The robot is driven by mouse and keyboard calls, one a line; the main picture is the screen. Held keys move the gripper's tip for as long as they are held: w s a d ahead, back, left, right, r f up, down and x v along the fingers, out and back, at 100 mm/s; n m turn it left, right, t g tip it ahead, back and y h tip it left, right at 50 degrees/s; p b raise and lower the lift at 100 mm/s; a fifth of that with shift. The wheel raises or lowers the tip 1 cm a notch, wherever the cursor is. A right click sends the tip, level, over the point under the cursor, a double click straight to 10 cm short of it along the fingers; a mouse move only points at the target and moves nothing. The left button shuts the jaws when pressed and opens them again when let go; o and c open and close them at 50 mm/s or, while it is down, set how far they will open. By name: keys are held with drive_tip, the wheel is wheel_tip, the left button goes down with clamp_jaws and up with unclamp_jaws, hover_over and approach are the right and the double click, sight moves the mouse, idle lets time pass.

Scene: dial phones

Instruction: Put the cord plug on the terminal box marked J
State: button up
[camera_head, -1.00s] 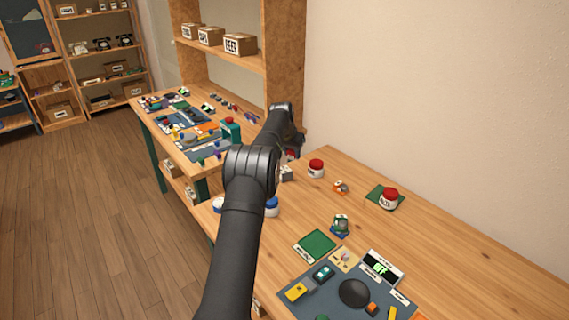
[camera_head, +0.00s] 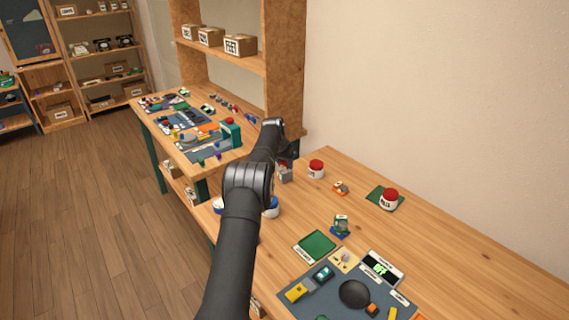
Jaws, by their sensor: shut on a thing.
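My gripper (camera_head: 287,153) is at the far end of my black arm, low over the back left of the near table. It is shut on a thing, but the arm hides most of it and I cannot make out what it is. A small grey box (camera_head: 285,174) stands just below the gripper; any letter on it is too small to read. I cannot pick out the cord plug or a box marked J for sure.
Red-lidded white jars (camera_head: 316,169) stand right of the gripper, another on a green mat (camera_head: 376,196). A small orange item (camera_head: 340,187) and a green-and-blue device (camera_head: 340,226) are nearer. A grey mat (camera_head: 326,302) with parts lies in front. The table's right side is clear.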

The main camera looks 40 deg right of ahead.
drive_tip(key=o, duration=1)
drive_tip(key=shift+f, duration=0.1)
drive_tip(key=v, duration=1.2)
drive_tip(key=x, duration=1.2)
drive_tip(key=shift+r, duration=1.6)
drive_tip(key=shift+f, duration=0.1)
